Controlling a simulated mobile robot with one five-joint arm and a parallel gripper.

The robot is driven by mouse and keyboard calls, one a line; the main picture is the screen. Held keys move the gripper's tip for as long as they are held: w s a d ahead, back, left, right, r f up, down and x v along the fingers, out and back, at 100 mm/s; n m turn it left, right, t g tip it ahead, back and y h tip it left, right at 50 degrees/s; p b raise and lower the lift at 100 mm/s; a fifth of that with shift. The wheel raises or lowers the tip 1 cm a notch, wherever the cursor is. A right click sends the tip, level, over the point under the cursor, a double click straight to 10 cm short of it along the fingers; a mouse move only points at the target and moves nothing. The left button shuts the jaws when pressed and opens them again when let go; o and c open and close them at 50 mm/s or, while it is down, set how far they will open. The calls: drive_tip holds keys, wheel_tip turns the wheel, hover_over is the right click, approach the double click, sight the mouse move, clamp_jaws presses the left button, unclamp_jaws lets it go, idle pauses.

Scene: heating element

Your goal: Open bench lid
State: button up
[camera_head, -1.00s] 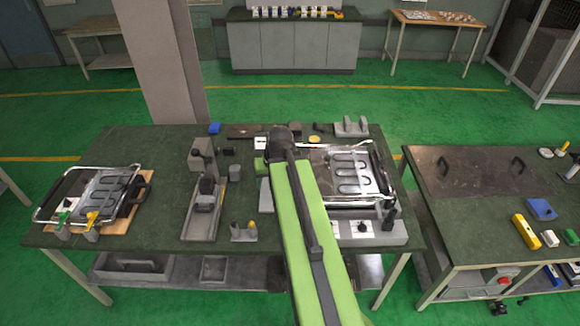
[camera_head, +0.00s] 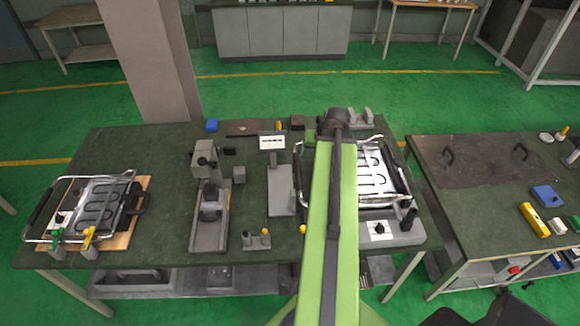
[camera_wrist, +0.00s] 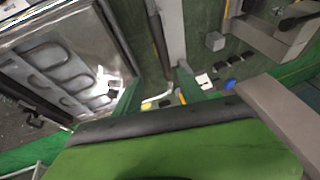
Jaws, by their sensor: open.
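The bench lid (camera_head: 480,162) is a dark, scuffed flat panel in the top of the right-hand bench. It lies flat and looks closed, with two black handles, a left one (camera_head: 448,155) and a right one (camera_head: 520,152). My green arm reaches over the left workbench, well to the left of the lid. In the wrist view my gripper (camera_wrist: 158,92) shows two green fingers spread apart with nothing between them. In the head view the fingers are mostly hidden by the arm. I cannot make out the lid in the wrist view.
The left workbench (camera_head: 150,190) carries a heating-element unit (camera_head: 100,208) at its left, another unit (camera_head: 380,175) beside my arm, and several fixtures. A yellow block (camera_head: 533,220) and a blue block (camera_head: 548,196) lie in front of the lid. A narrow gap separates the benches.

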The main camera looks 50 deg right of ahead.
sight(299, 171)
drive_tip(key=b+x, duration=1.6)
drive_tip(key=x, duration=0.1)
drive_tip(key=shift+w+a+f, duration=0.2)
drive_tip(key=shift+w+f, duration=0.05)
drive_tip(key=shift+w, duration=0.1)
drive_tip(key=shift+r, duration=0.1)
drive_tip(key=shift+c, duration=0.4)
clamp_jaws()
drive_tip(key=shift+s, duration=0.1)
